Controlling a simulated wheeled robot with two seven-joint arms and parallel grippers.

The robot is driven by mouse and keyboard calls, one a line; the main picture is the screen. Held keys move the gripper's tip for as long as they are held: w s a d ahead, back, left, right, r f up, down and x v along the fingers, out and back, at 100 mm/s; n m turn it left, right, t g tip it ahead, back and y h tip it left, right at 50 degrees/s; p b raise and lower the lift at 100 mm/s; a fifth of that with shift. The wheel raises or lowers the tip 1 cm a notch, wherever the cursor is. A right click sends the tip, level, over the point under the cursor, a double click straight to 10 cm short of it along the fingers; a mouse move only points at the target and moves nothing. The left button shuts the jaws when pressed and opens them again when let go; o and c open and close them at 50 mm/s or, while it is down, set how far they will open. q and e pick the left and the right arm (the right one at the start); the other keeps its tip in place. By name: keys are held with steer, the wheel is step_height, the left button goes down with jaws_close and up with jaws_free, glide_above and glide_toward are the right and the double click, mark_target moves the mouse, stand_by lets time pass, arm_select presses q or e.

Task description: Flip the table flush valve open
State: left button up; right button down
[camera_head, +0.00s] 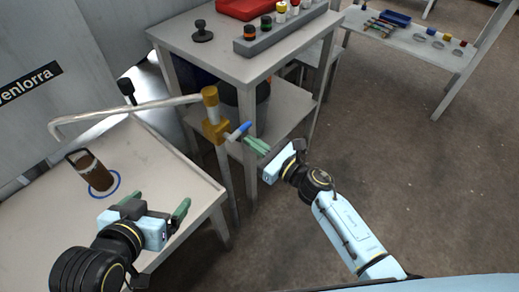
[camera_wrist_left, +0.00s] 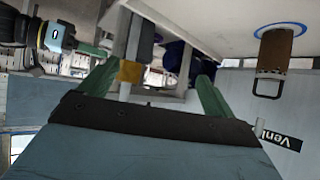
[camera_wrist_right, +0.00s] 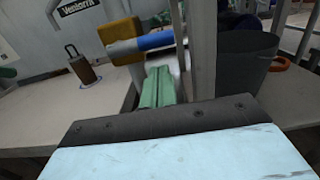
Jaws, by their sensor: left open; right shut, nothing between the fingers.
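The valve has a brass-yellow body (camera_head: 214,129) on a pipe beside the left table, with a short blue-ended lever (camera_head: 240,130) pointing right. In the right wrist view, the blue lever (camera_wrist_right: 155,40) sticks out sideways from the yellow body (camera_wrist_right: 122,38). My right gripper (camera_head: 254,145) is shut and empty, its green fingers just below and right of the lever. In its wrist view the fingertips (camera_wrist_right: 158,72) lie just under the lever; I cannot tell whether they touch. My left gripper (camera_head: 157,203) is open and empty above the left table's front edge.
A bent pale spout (camera_head: 120,107) runs above that table. A taller table (camera_head: 185,52) with a grey rack (camera_head: 270,42) stands behind the valve. Floor at right is clear.

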arm_select(q)
steer(key=shift+s+a+f+g, duration=0.45)
steer(key=shift+s+f+g, duration=0.35)
steer(key=shift+f, duration=0.05)
arm_select(e)
steer(key=shift+w+a+r, duration=0.1)
steer(key=shift+r, duration=0.55)
